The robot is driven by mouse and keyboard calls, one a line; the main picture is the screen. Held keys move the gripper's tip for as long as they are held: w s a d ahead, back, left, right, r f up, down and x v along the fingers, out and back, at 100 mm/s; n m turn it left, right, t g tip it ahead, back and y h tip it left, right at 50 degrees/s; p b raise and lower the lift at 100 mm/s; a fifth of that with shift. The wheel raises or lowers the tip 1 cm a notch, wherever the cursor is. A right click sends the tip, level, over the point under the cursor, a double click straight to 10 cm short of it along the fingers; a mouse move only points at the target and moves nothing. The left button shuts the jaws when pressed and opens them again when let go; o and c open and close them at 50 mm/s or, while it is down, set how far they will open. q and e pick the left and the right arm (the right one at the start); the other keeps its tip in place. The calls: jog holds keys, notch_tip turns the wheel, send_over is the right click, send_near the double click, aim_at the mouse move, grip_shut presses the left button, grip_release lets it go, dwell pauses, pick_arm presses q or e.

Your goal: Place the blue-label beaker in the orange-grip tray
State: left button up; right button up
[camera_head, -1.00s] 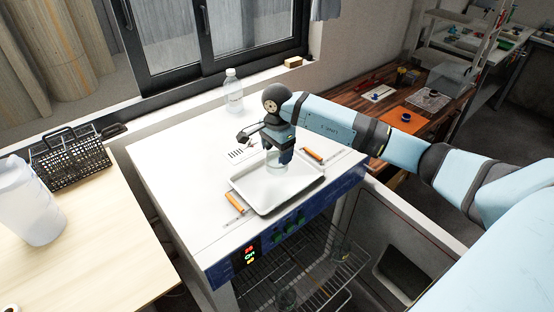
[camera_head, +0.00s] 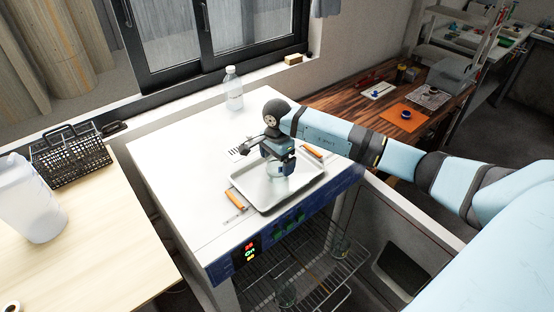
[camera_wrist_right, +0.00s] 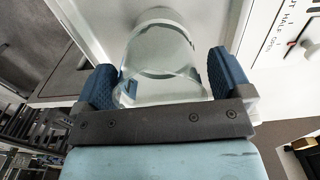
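The tray (camera_head: 262,207) is pale and shallow and lies on top of the white oven, with an orange grip (camera_head: 235,201) at its left and another (camera_head: 312,152) at its right. My right gripper (camera_head: 279,160) is over the tray, pointing down. The beaker also shows between the fingers in the right wrist view (camera_wrist_right: 160,65). It is low over the tray floor; I cannot tell whether it touches. My left gripper is out of view.
A clear bottle (camera_head: 233,88) stands at the oven top's back edge. Below, the oven is open, with glass beakers (camera_head: 285,292) on a wire rack (camera_head: 318,280). A black basket (camera_head: 70,160) and a translucent jug (camera_head: 32,205) stand on the left table.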

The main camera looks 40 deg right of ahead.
jog(key=shift+r+p, duration=0.3)
jog(key=shift+r+b, duration=0.3)
jog(key=shift+r, duration=0.1)
notch_tip(320, 180, up, 11)
jog(key=b, duration=0.2)
